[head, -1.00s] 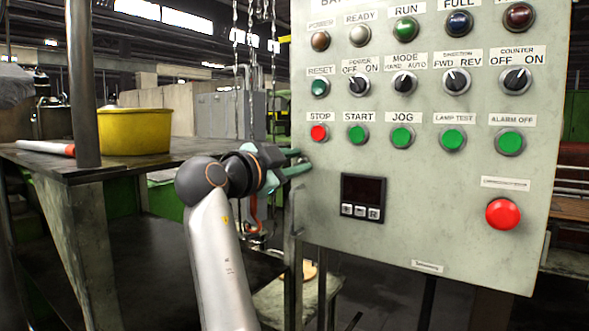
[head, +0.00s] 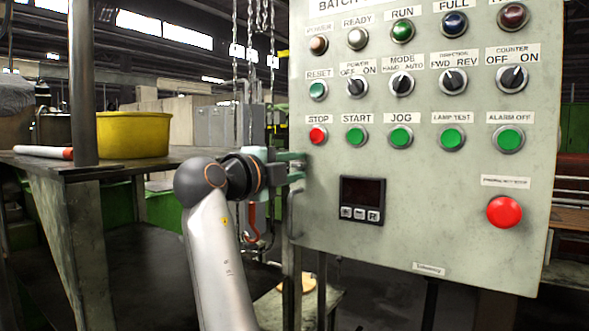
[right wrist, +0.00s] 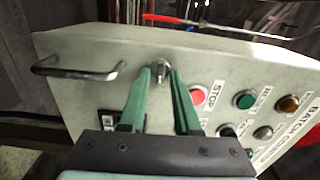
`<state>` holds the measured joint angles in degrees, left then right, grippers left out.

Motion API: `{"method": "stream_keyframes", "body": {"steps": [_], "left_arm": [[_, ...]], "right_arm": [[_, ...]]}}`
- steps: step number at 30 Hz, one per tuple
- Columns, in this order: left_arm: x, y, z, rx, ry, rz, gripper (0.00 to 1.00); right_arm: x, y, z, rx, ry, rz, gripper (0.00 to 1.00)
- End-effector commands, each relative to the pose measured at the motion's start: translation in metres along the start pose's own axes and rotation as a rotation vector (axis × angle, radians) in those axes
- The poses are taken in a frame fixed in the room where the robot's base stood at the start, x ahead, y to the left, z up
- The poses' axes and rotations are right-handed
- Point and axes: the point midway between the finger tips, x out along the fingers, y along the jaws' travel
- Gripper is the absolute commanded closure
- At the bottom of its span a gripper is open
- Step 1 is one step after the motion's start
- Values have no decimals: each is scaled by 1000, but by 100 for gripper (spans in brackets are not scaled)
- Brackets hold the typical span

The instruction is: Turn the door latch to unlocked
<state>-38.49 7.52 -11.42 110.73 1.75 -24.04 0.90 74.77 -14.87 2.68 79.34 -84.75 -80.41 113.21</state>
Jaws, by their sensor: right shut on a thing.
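The door latch (right wrist: 158,69) is a small metallic knob near the edge of the grey control panel door (right wrist: 85,98). My right gripper (right wrist: 159,72) has its two green fingers shut on the latch, one on each side of it. In the head view my right gripper (head: 300,166) is at the panel's left edge, below and left of the red STOP button (head: 317,134). There the gripper hides the latch. The latch's exact angle is hard to tell. My left gripper is not in view.
A metal pull handle (right wrist: 75,70) sits on the door beside the latch. Buttons and selector switches fill the panel, with a red emergency button (head: 504,212) at lower right. A table with a yellow tub (head: 133,135) stands at left. Chains and a red hook (head: 252,225) hang behind my arm.

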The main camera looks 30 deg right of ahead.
Motion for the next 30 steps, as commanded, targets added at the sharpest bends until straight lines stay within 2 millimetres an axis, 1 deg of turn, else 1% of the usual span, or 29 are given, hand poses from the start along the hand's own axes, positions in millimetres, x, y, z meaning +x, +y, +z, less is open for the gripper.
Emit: {"method": "stream_keyframes", "body": {"steps": [6,18,19,26,30], "left_arm": [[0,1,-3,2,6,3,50],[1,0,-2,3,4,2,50],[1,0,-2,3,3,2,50],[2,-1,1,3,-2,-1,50],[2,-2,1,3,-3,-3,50]], "right_arm": [[0,0,0,35,1,0,100],[0,0,0,40,1,1,100],[0,0,0,40,1,1,66],[0,0,0,39,0,1,40],[0,0,0,38,0,1,39]]}}
